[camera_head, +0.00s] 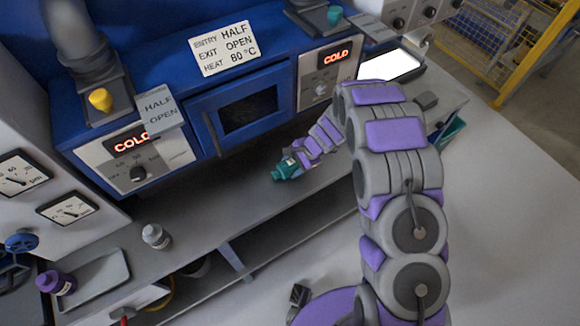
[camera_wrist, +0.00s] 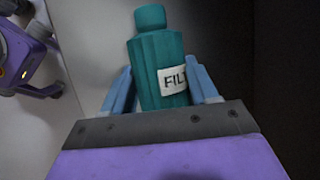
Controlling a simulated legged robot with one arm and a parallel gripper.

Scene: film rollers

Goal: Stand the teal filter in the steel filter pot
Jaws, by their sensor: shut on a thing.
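The teal filter (camera_wrist: 157,60) is a ribbed bottle shape with a narrower cap and a white label reading "FIL". My gripper (camera_wrist: 162,88) is shut on it, with a light blue finger on each side. In the head view the teal filter (camera_head: 286,169) is at the end of my arm, over the grey bench in front of the blue machine. My gripper (camera_head: 298,158) is small there and partly hidden by my wrist. I cannot clearly pick out the steel filter pot in either view.
A small grey labelled canister (camera_head: 156,236) stands on the grey bench (camera_head: 190,225) at left. A purple bottle (camera_head: 56,283) is by a shallow tray (camera_head: 92,280). The blue machine (camera_head: 250,75) rises behind the bench. An open shelf lies below the bench's front edge.

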